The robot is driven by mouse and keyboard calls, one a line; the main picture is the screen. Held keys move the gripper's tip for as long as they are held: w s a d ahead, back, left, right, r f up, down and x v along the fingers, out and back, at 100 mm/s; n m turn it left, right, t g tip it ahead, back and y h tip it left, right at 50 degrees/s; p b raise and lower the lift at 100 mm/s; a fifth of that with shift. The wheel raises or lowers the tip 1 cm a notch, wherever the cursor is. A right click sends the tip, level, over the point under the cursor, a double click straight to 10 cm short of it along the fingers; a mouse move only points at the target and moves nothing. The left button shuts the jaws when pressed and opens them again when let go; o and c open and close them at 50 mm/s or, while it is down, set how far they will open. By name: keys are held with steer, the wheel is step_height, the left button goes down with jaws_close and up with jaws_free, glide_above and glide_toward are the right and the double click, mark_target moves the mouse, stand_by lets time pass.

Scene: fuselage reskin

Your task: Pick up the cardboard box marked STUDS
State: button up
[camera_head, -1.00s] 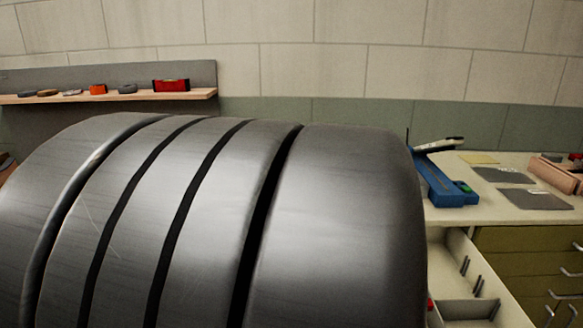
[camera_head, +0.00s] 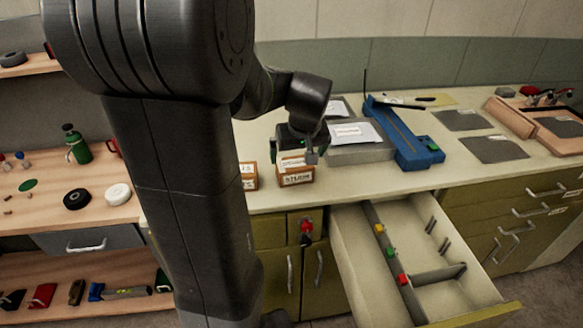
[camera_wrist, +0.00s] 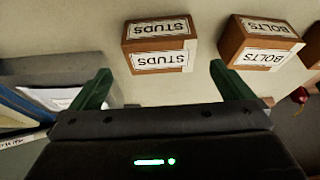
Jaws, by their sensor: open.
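The cardboard box marked STUDS (camera_head: 296,177) stands on the pale counter near its front edge. In the wrist view the STUDS box (camera_wrist: 158,46) lies ahead of the fingers, its labels facing me. My gripper (camera_head: 297,152) is over the counter right at the STUDS box and covers part of its top. In the wrist view my gripper (camera_wrist: 160,68) is open and empty, its green fingers spread to either side of the box's width. I cannot tell the exact height gap between fingers and box.
A box marked BOLTS (camera_wrist: 262,42) stands beside the STUDS box, and another box (camera_wrist: 313,45) shows at the edge. A grey case (camera_head: 360,152) and a blue tool (camera_head: 405,140) stand to the right. An open drawer (camera_head: 375,290) juts out below the counter.

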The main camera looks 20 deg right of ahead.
mark_target(295, 163)
steer(key=shift+w+p+x, duration=0.2)
steer(key=shift+p+x, duration=0.1)
steer(key=shift+x, duration=3.4)
steer(key=shift+r, duration=0.1)
steer(key=c, duration=1.1)
